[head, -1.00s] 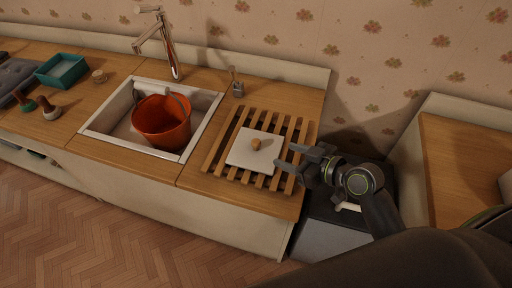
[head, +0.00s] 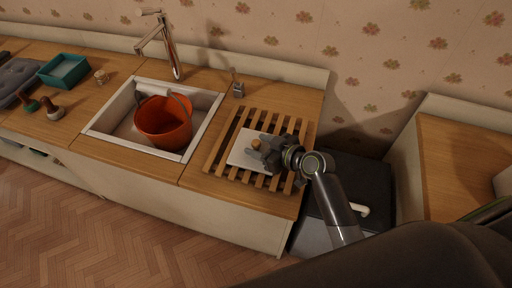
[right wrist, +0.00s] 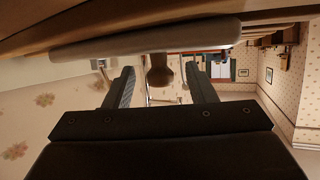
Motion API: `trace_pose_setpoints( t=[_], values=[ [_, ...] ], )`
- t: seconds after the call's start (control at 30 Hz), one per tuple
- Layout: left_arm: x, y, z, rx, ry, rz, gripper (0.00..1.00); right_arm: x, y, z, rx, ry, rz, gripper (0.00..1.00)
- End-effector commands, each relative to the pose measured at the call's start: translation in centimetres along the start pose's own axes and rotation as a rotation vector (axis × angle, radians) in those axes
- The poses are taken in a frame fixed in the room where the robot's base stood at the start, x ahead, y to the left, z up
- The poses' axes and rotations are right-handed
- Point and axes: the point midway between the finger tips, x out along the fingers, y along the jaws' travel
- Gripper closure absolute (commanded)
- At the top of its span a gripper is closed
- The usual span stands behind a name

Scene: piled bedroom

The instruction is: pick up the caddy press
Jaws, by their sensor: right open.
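The caddy press, a pale square plate (head: 241,155) with a round wooden knob (head: 256,144), lies on a slatted wooden rack (head: 223,152) on the counter. My right gripper (head: 263,151) is open at the knob, reaching in from the right and covering part of the plate. In the right wrist view, turned upside down, the knob (right wrist: 160,73) stands between the two open fingers (right wrist: 163,85), with a visible gap to each. The plate (right wrist: 150,38) spans the top of that view. My left gripper is not in view.
An orange bucket (head: 165,127) stands in the sink (head: 101,122), left of the rack, with a tall tap (head: 172,50) behind. A small pot (head: 238,91) stands behind the rack. Wooden-handled stamps (head: 54,111) and a teal tray (head: 62,69) are at the far left.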

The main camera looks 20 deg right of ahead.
Motion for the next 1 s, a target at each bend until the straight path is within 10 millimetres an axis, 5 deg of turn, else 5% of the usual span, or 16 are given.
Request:
trace_pose_setpoints(
  t=[0.23, 0.63, 1.0],
  values=[
    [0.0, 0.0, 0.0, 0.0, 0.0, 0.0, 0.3, 0.1, 0.0, 0.1, 0.0, -0.001, 0.0, 0.49],
    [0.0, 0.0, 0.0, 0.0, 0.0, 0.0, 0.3, 0.1, 0.0, 0.0, 0.0, 0.0, 0.0, 1.0],
    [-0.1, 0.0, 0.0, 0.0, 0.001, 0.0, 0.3, -0.5, 0.0, -1.5, -0.005, 0.003, 0.0, 1.0]
  ],
)
